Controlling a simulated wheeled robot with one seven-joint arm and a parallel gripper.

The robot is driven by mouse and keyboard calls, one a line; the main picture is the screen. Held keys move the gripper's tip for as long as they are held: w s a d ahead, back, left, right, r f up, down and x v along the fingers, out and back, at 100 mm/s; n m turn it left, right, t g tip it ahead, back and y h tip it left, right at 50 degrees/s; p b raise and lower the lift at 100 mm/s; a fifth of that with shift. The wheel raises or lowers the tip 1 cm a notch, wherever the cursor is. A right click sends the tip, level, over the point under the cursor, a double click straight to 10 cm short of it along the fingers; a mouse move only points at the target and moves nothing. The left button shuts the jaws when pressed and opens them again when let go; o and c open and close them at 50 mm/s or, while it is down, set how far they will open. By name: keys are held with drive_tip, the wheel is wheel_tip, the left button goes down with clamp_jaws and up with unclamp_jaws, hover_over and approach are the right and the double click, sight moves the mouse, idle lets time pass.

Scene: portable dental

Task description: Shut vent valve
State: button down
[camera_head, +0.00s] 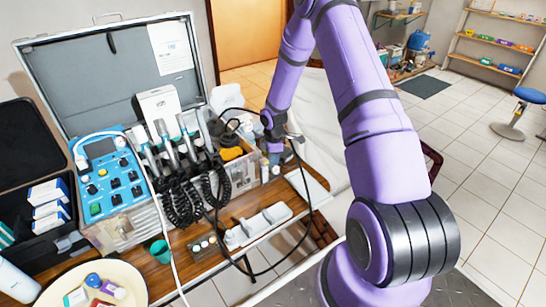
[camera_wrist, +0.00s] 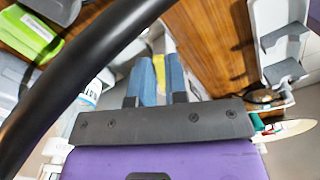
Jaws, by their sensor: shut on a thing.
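My gripper (camera_head: 274,148) is at the right end of the open dental case (camera_head: 128,225), pointing down beside its clear side bin. In the wrist view my gripper's two blue fingers (camera_wrist: 161,78) are close together, shut on a narrow yellow thing (camera_wrist: 159,66). It may be the vent valve's handle, but most of it is hidden and I cannot tell its angle. In the head view the fingertips and what they hold are largely hidden by the wrist and a black hose.
A thick black hose (camera_wrist: 62,80) crosses close to the wrist camera. Corded handpieces (camera_head: 170,150) hang at the case front. A white holder (camera_head: 258,226) lies on the wooden table, with a green cup (camera_head: 160,251) to the left. Open tiled floor (camera_head: 480,190) lies right.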

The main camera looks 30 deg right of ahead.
drive_tip(key=shift+s+a+m, duration=0.4)
drive_tip(key=shift+a+m, duration=0.15)
drive_tip(key=shift+m, duration=1.55)
drive_tip(key=shift+s+a+m, duration=0.35)
drive_tip(key=shift+a+m, duration=0.25)
drive_tip(key=shift+m, duration=1.5)
drive_tip(key=shift+s+a+m, duration=0.4)
drive_tip(key=shift+a+m, duration=0.15)
drive_tip(key=shift+m, duration=1.55)
drive_tip(key=c, duration=1.1)
unclamp_jaws()
drive_tip(key=shift+c, duration=0.2)
drive_tip(key=shift+r, duration=0.1)
wheel_tip(320, 180, up, 11)
